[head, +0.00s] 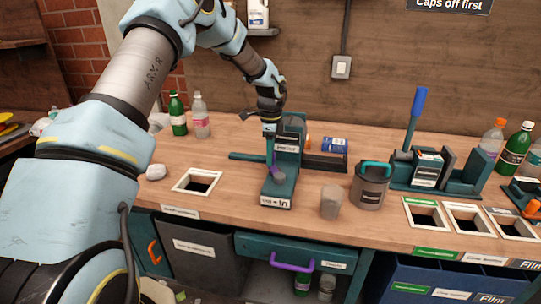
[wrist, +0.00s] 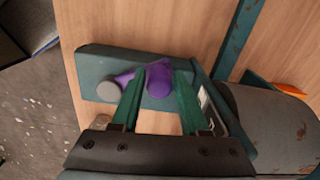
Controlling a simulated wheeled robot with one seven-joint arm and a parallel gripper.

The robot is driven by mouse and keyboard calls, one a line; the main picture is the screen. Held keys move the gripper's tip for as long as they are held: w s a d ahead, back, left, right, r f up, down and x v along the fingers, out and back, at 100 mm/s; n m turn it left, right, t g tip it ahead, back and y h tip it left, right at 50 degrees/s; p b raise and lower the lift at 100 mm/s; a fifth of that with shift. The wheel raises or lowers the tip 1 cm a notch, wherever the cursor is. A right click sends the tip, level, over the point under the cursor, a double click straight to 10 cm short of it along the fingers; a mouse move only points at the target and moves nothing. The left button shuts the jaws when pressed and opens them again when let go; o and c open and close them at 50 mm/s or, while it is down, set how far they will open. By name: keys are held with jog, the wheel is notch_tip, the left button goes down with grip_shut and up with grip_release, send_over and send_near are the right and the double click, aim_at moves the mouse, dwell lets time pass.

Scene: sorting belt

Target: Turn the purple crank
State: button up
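The purple crank (head: 273,171) is on a dark teal machine (head: 279,188) on the bench, in the middle of the head view. In the wrist view, the crank's rounded purple part (wrist: 159,78) lies between my green fingertips, with a purple arm running left to a grey round end. My gripper (head: 269,131) is above the machine, pointing down, and its fingers (wrist: 158,88) stand apart. I cannot tell whether either finger touches the crank. Part of the crank is hidden behind the fingers.
A grey canister with a teal handle (head: 371,186) and a translucent cup (head: 331,201) stand right of the machine. A blue-handled lever press (head: 417,118) is farther right. A white-framed opening (head: 196,182) is to the left. Bottles (head: 201,117) stand behind.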

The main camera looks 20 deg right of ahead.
jog(key=shift+o, duration=1.3)
notch_tip(320, 180, up, 11)
jog(key=b, duration=0.3)
jog(key=shift+f, duration=0.1)
jog(key=s+a+f+n, duration=0.1)
jog(key=s+a+n, duration=0.5)
jog(key=a, duration=0.6)
jog(key=s+a+f+n+t, duration=0.1)
jog(key=s+a+n, duration=0.5)
jog(key=a+n, duration=0.3)
jog(key=s+a+f+n, duration=0.1)
jog(key=s+a+n, duration=0.4)
jog(key=a, duration=1)
jog(key=n, duration=0.2)
jog(key=shift+s+a+n+t, duration=0.3)
jog(key=shift+s+n, duration=0.1)
